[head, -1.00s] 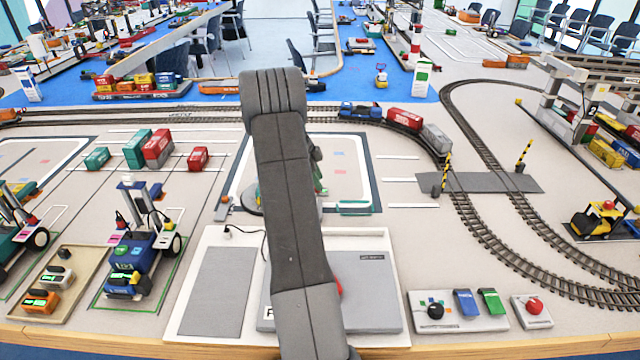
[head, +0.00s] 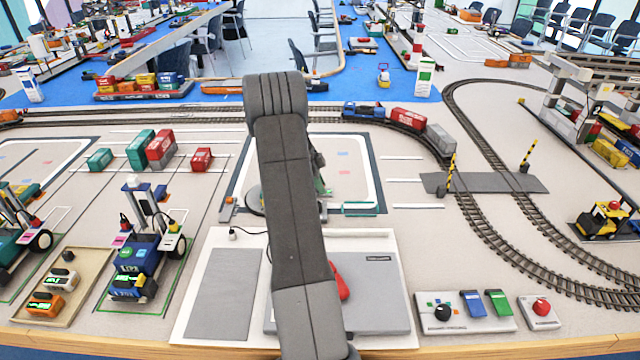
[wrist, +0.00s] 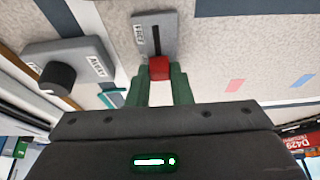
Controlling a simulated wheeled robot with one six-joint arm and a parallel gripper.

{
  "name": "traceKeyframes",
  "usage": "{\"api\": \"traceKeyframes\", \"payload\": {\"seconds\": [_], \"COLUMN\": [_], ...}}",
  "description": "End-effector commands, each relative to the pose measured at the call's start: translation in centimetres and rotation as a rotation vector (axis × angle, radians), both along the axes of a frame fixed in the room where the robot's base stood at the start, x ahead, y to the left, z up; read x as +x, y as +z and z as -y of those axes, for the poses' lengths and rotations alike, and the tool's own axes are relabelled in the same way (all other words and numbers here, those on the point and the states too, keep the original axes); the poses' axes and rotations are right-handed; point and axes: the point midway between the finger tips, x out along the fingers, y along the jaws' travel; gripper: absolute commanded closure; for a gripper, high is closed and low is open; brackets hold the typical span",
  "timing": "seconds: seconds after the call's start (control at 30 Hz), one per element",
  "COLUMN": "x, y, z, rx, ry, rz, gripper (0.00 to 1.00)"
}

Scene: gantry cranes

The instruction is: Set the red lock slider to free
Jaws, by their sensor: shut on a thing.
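The red lock slider (wrist: 158,68) shows in the wrist view on a small grey plate (wrist: 170,28). It sits at the plate's lower end in the picture. A dark slot runs up from it, with a small white label beside the slot, too blurred to read surely. My gripper (wrist: 159,82) has green fingers, one on each side of the slider, shut on it. In the head view my arm hides the slider and most of the gripper.
A grey block with a black knob (wrist: 56,76) stands left of the slider plate in the wrist view. In the head view, a control box (head: 467,312) and a red button box (head: 540,311) stand front right. A toy train (head: 408,118) is behind.

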Motion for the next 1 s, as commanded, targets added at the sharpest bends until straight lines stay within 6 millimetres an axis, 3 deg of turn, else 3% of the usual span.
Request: {"api": "traceKeyframes", "payload": {"seconds": [0.3, 0.57, 0.6, 0.67, 1.0], "x": [0.1, 0.1, 0.1, 0.0, 0.0], "y": [-0.1, 0.1, 0.1, 0.1, 0.3], "z": [-4.3, -4.4, -4.4, -4.4, -4.4], "rx": [0.000, 0.002, 0.003, 0.002, 0.001], "ry": [0.003, 0.001, 0.001, 0.001, 0.001], "rz": [0.002, 0.003, 0.003, 0.003, 0.002], "gripper": [1.00, 1.00, 0.73, 0.61, 0.58]}}
